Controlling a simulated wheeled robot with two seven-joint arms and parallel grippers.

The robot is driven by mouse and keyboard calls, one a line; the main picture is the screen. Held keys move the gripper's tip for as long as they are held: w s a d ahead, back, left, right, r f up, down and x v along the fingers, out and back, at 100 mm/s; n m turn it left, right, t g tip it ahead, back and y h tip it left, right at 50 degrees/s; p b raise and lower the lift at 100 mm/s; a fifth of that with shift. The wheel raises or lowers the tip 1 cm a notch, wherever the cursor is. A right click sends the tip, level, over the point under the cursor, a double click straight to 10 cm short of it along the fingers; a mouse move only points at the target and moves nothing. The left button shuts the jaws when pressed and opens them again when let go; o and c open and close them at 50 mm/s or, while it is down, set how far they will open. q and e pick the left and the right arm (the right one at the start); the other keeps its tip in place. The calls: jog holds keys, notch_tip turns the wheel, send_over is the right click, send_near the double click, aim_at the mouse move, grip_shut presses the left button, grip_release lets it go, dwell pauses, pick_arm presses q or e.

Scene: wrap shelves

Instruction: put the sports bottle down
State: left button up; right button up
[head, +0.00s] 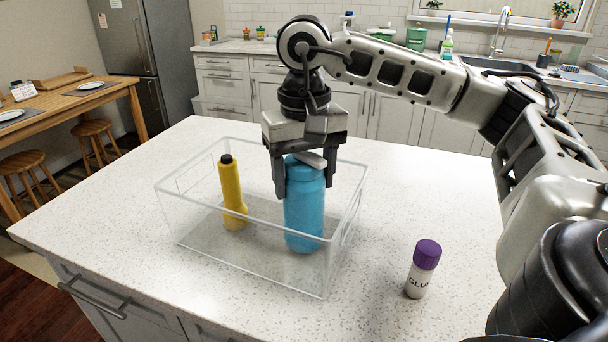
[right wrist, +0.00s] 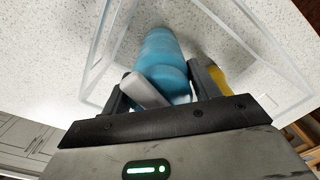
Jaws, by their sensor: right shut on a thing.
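A blue sports bottle (head: 304,212) stands upright inside a clear plastic bin (head: 253,274) on the counter, in the bin's right part. My right gripper (head: 302,186) comes down from above and is shut on the bottle's upper part, with a finger on each side. In the right wrist view the bottle (right wrist: 163,62) lies between the fingers, and its light grey cap part (right wrist: 143,90) shows close to the gripper. The bottle's base looks at or very near the bin floor; I cannot tell whether it touches. My left gripper is not in view.
A glue stick with a purple cap (head: 427,255) stands outside the bin at the right. The speckled white counter (head: 110,215) is clear elsewhere.

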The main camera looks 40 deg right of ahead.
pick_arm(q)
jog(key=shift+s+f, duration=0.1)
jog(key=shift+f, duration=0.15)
pick_arm(e)
jog(key=shift+f, duration=0.2)
jog(key=o, duration=1.5)
jog(key=shift+o, duration=0.2)
jog(key=shift+r, duration=0.4)
notch_tip(320, 180, up, 5)
jog(key=shift+w+a+f, duration=0.1)
jog(key=shift+f, duration=0.1)
notch_tip(320, 180, up, 6)
jog(key=p, duration=0.3)
jog(key=shift+r, duration=0.25)
jog(key=shift+r+p, duration=0.2)
jog(key=shift+p, duration=0.2)
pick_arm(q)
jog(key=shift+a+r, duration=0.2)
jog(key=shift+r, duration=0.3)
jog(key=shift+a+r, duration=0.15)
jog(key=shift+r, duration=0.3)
pick_arm(e)
jog(key=shift+r, duration=0.1)
